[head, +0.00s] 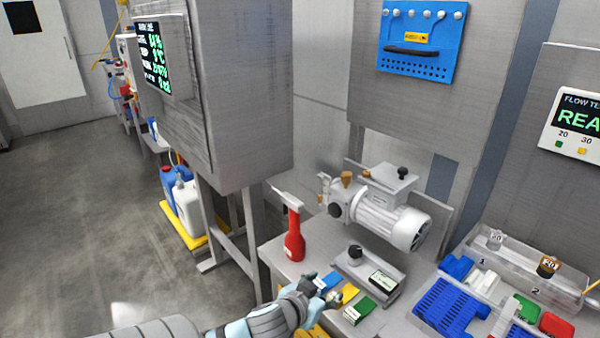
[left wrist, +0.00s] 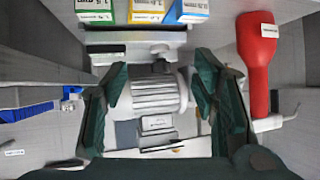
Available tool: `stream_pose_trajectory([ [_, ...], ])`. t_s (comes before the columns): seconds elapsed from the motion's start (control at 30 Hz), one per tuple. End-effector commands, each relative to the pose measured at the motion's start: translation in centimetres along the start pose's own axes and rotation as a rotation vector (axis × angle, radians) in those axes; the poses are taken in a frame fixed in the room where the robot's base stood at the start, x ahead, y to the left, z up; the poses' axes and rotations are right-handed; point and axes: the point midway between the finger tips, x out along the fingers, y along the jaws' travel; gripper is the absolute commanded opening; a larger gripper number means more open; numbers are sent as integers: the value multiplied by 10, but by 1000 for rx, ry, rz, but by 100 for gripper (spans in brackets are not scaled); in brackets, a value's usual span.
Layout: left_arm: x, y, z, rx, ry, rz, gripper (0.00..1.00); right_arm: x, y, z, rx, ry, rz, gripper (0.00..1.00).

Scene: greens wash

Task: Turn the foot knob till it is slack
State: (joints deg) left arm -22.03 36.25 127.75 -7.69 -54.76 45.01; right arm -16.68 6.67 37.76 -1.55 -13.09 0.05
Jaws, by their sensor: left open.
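A black round knob (head: 355,251) stands on a small grey bracket (head: 376,262) below the pump (head: 385,208). A second black knob (head: 402,172) sits on the pump's top box; no label shows which is the foot knob. My left gripper (head: 326,290) is in front of the bracket, close to the small coloured boxes and apart from both knobs. In the left wrist view its dark fingers (left wrist: 164,88) are spread, with the pump motor (left wrist: 158,93) seen between them and nothing held. A dark knob (left wrist: 160,66) shows partly above the motor there. My right gripper is not seen.
A red bottle (head: 294,238) stands left of the bracket. Blue, yellow and green (head: 359,310) boxes lie in front of it. A label box (head: 384,281) is on its right end. Blue racks (head: 449,305) and a clear tray (head: 520,262) fill the right side.

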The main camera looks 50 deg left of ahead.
Motion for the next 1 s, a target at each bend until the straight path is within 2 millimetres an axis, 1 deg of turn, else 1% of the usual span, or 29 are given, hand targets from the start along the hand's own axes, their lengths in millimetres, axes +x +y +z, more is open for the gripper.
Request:
stream_pose_trajectory([
  [0.03,-4,3,14,8,-38,-6,53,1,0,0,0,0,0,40],
  [0.1,-11,8,32,32,-98,-13,53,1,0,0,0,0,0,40],
  [0.27,-29,20,75,88,-239,-11,53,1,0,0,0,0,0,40],
  [0.43,-51,35,118,148,-389,18,53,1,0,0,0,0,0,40],
  [0.6,-64,50,162,201,-522,62,53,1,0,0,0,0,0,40],
  [0.7,-71,57,181,224,-578,90,53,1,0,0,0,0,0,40],
  [0.8,-76,63,192,240,-614,110,53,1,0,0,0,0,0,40],
  [1.0,-78,66,199,250,-634,122,53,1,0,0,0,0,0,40],
])
